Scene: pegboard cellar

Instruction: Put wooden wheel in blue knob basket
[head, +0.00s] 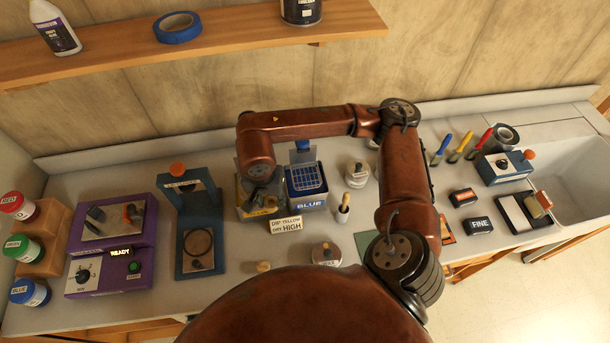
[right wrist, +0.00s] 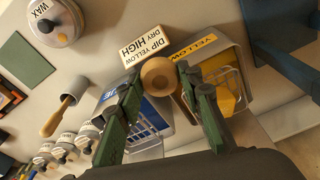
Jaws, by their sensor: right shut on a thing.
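The wooden wheel (right wrist: 158,75) is a round tan disc with a darker centre, held between the green fingers of my right gripper (right wrist: 160,82) in the right wrist view. In the head view my right gripper (head: 262,186) is over the yellow tank, its fingertips and the wheel largely hidden by my arm. The basket also shows in the right wrist view (right wrist: 152,114), partly behind a finger. My left gripper is not in view.
The yellow tank (right wrist: 238,103) stands beside the blue one. A sign reading "DIP YELLOW DRY HIGH" (head: 286,226) stands in front. A wooden-handled tool (head: 343,209) and a wax jar (head: 357,175) are to the right; a blue press (head: 197,240) is to the left.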

